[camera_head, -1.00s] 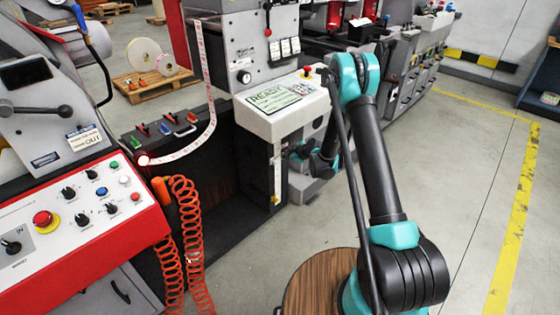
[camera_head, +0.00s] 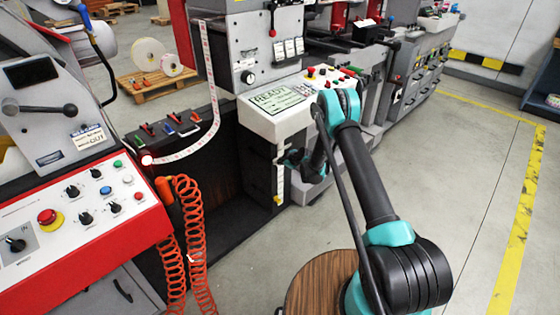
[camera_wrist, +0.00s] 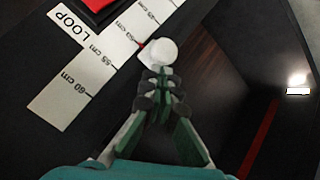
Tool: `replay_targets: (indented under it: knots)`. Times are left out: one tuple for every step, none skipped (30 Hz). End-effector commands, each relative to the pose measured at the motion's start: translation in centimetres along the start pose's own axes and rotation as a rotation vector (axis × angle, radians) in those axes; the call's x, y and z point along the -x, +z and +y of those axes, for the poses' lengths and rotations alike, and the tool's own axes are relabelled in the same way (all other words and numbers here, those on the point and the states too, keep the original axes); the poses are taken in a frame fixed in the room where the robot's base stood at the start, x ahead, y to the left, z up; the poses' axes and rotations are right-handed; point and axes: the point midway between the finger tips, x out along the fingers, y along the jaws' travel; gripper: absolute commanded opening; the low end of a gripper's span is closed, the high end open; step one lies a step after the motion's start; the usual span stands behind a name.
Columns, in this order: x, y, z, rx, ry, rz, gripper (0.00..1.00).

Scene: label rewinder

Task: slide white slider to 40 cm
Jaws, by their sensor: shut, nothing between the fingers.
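A white round slider knob (camera_wrist: 161,52) stands at the edge of a white centimetre scale (camera_wrist: 108,50) in the wrist view. A small red mark shows beside the knob, close to the 50 cm line. The 55 cm and 60 cm marks lie farther toward the lower left. My gripper (camera_wrist: 160,80) is shut, its fingertips at the near side of the knob; I cannot tell whether they touch it. In the head view the scale (camera_head: 279,180) shows as a narrow strip on the machine's side, and the knob cannot be made out.
A LOOP label (camera_wrist: 68,22) sits beside the scale. A grey panel with a READY screen (camera_head: 278,100) is above it in the head view. Orange coiled hoses (camera_head: 190,235) hang at the left by the red control console (camera_head: 85,220). Open floor lies at the right.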

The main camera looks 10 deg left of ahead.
Motion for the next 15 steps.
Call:
replay_targets:
  knots:
    - [-0.12, 0.13, 0.01, 0.0, 0.0, 0.0, 0.0]
    - [-0.15, 0.18, 0.01, 0.0, 0.0, 0.0, 0.0]
    - [-0.18, 0.21, 0.01, 0.0, 0.0, 0.0, 0.0]
    - [-0.19, 0.23, 0.01, 0.0, 0.0, 0.0, 0.0]
    - [-0.2, 0.23, 0.01, 0.0, 0.0, 0.0, 0.0]
    - [-0.2, 0.23, 0.01, 0.0, 0.0, 0.0, 0.0]
    - [-0.19, 0.23, 0.01, 0.0, 0.0, 0.0, 0.0]
    - [-0.19, 0.23, 0.01, -0.001, 0.0, 0.0, 0.0]
    - [-0.18, 0.23, 0.01, -0.001, 0.0, 0.0, 0.0]
    - [-0.18, 0.23, 0.01, -0.001, 0.0, 0.0, 0.0]
    - [-0.18, 0.23, 0.01, -0.001, 0.0, 0.0, 0.0]
    - [-0.22, 0.26, -0.02, -0.001, 0.0, 0.0, 0.0]
    - [-0.29, 0.33, -0.07, -0.001, 0.0, 0.0, 0.0]
    - [-0.41, 0.45, -0.16, -0.001, 0.0, 0.0, 0.0]
    - [-0.66, 0.69, -0.33, -0.001, 0.0, 0.0, 0.0]
